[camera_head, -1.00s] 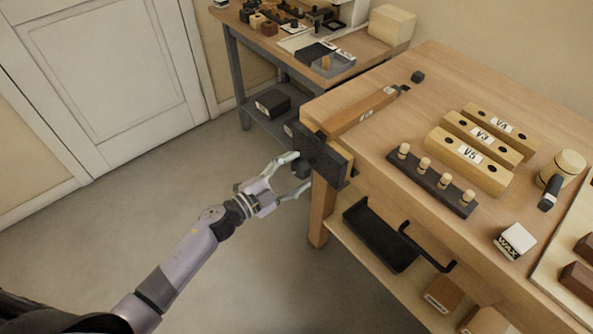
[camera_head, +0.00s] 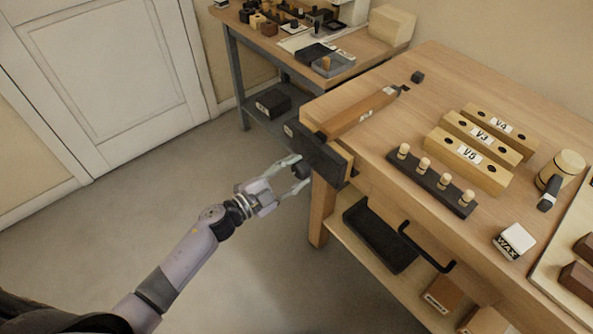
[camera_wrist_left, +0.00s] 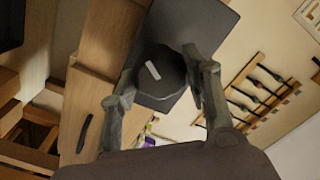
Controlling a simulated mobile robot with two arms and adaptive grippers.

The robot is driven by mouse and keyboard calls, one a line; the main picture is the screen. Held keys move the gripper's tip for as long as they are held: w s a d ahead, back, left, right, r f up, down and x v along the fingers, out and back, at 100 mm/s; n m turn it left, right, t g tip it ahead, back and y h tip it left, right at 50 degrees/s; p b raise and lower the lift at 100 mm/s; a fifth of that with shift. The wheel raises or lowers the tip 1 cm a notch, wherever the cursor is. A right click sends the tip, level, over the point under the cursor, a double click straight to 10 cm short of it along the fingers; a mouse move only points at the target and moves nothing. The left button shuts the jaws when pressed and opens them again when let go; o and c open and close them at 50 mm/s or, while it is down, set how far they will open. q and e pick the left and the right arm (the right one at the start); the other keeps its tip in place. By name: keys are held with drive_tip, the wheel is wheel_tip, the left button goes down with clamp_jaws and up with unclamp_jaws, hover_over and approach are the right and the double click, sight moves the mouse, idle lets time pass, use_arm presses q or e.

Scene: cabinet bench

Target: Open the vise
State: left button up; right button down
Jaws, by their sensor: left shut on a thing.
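The vise (camera_head: 318,157) is a dark block with a wooden jaw at the near left corner of the wooden bench. A dark round knob (camera_head: 301,170) sticks out of its front face. My left gripper (camera_head: 297,174) is shut on this knob, one finger on each side. In the left wrist view the knob (camera_wrist_left: 160,77) has a pale mark on its face and sits between the fingers, in front of the dark vise plate (camera_wrist_left: 205,25). My right gripper is not in view.
On the bench top (camera_head: 450,85) are wooden blocks labelled V3, V4 and V5, a dark peg rack (camera_head: 430,183), a mallet (camera_head: 562,170) and a white WAX block (camera_head: 514,242). A black tray (camera_head: 380,236) lies on the shelf below. A second table stands behind.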

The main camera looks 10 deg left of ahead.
use_arm(q)
drive_tip(key=shift+r+n+p, duration=0.1)
drive_tip(key=shift+n+p, duration=1)
drive_tip(key=shift+n, duration=0.2)
drive_tip(key=shift+s+n+p, duration=0.1)
drive_tip(key=shift+n+p, duration=0.2)
drive_tip(key=shift+n, duration=0.3)
drive_tip(key=shift+n+p, duration=0.65)
drive_tip(key=shift+n, duration=0.15)
drive_tip(key=shift+n+p, duration=0.6)
drive_tip(key=shift+n, duration=0.6)
